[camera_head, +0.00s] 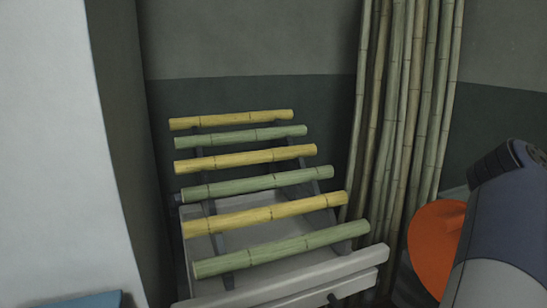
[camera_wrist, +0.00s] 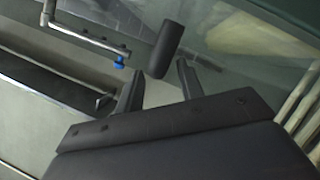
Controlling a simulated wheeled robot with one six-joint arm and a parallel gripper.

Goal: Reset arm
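My gripper (camera_wrist: 160,66) shows in the wrist view with its two dark fingers apart. It is open, and nothing is clamped between the fingers. A dark cylinder (camera_wrist: 168,42), like a handle, appears just beyond the fingertips; I cannot tell how far from them it is. My gripper does not show in the head view. There, part of what looks like my arm (camera_head: 505,225) is at the right edge.
Several yellow and green cane pieces (camera_head: 265,213) lie across a slanted rack (camera_head: 290,283). Tall canes (camera_head: 400,100) stand behind it. An orange rounded shape (camera_head: 433,245) is partly hidden at the right. A metal pipe (camera_wrist: 85,40) with a blue knob (camera_wrist: 119,62) is near my gripper.

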